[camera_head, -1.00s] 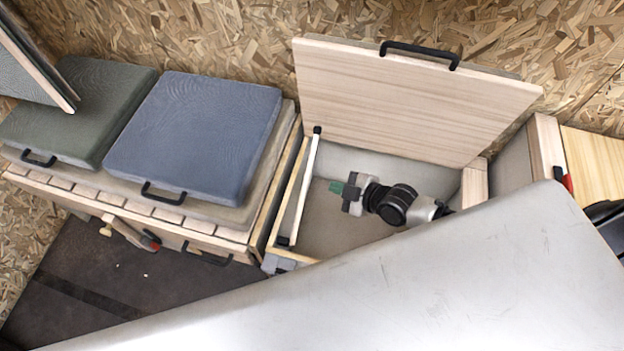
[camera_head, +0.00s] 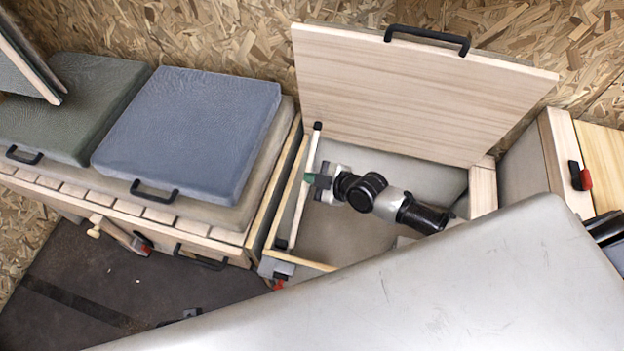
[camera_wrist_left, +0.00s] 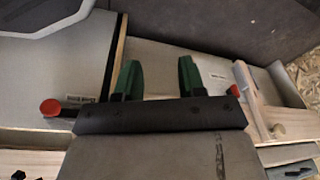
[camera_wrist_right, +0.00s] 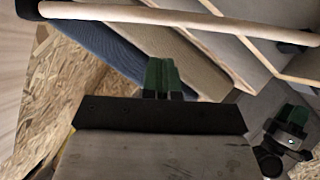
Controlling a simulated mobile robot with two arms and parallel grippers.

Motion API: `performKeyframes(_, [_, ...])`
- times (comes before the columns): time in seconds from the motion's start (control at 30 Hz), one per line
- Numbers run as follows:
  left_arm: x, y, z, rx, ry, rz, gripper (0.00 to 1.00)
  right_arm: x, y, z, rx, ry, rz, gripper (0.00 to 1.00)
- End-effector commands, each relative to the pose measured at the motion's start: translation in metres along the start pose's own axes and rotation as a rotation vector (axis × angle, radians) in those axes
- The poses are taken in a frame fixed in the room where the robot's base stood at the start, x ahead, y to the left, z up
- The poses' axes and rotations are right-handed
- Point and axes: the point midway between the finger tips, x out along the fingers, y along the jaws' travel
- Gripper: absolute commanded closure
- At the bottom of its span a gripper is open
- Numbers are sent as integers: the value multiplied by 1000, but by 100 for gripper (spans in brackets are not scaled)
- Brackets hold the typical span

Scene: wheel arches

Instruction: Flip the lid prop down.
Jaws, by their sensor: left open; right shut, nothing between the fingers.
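The lid prop (camera_head: 300,205) is a pale wooden bar with dark ends, leaning up along the left side of the open bench box. The raised wooden lid (camera_head: 410,90) stands behind it. My right gripper (camera_head: 312,179) is inside the box opening, its green fingertips beside the prop's middle. In the right wrist view the shut, empty fingers (camera_wrist_right: 163,78) point towards the prop bar (camera_wrist_right: 190,18), which crosses above them; I cannot tell whether they touch. My left gripper (camera_wrist_left: 160,80) shows open and empty in the left wrist view, and its green fingers also appear in the right wrist view (camera_wrist_right: 290,120).
A blue cushion (camera_head: 190,130) and a green cushion (camera_head: 75,105) lie on the bench left of the box. A red-handled latch (camera_head: 582,177) is at the right. The large pale panel in front hides the box's lower right. Dark floor (camera_head: 110,265) is mostly clear.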

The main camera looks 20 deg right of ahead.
Motion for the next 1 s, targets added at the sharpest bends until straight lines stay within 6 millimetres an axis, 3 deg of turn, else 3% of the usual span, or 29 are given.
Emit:
performKeyframes(0.3, [-53,-2,-26,-6,36,-5,60,12,-2,14,0,0,0,100])
performKeyframes(0.6, [-106,-5,-35,-10,62,-10,60,22,-1,22,-1,0,0,100])
performKeyframes(0.8, [-125,-5,-36,-11,70,-11,60,24,0,25,0,0,0,100])
performKeyframes(1.0, [-130,-5,-36,-12,72,-12,60,24,0,25,0,0,0,100])
